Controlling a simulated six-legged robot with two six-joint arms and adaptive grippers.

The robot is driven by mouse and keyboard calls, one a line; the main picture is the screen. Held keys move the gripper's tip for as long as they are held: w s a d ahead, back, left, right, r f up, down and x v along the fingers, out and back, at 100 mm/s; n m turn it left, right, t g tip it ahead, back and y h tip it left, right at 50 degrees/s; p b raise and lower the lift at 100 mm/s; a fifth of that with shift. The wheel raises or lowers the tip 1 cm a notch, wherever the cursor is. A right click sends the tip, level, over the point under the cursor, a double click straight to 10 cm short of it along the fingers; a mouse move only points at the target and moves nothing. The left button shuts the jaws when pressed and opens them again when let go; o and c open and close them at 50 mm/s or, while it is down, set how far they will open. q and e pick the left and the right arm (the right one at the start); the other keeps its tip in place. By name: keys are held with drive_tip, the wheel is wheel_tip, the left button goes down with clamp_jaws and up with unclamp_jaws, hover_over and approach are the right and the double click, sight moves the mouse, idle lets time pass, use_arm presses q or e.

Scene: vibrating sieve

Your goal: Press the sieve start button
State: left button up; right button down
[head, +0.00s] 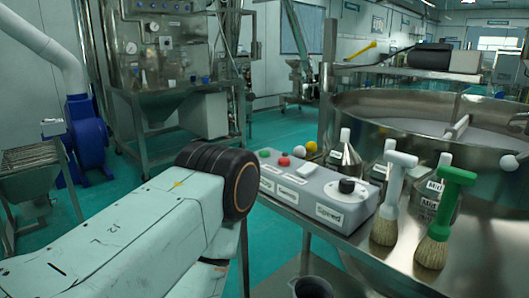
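The grey control box (318,188) stands on a metal table right of centre in the head view. Its top has a green button (264,153), a red button (283,161) and a black knob (346,185) above a label reading "Speed". A pale arm link of mine with a black joint comes in from the lower left and ends beside the box's left end. Neither gripper shows.
Brushes with a white handle (395,185) and a green handle (448,205) stand right of the box. Metal containers (345,160) and small white and yellow balls (311,148) are behind it. A blue machine (87,130) is at the left. The green floor between is open.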

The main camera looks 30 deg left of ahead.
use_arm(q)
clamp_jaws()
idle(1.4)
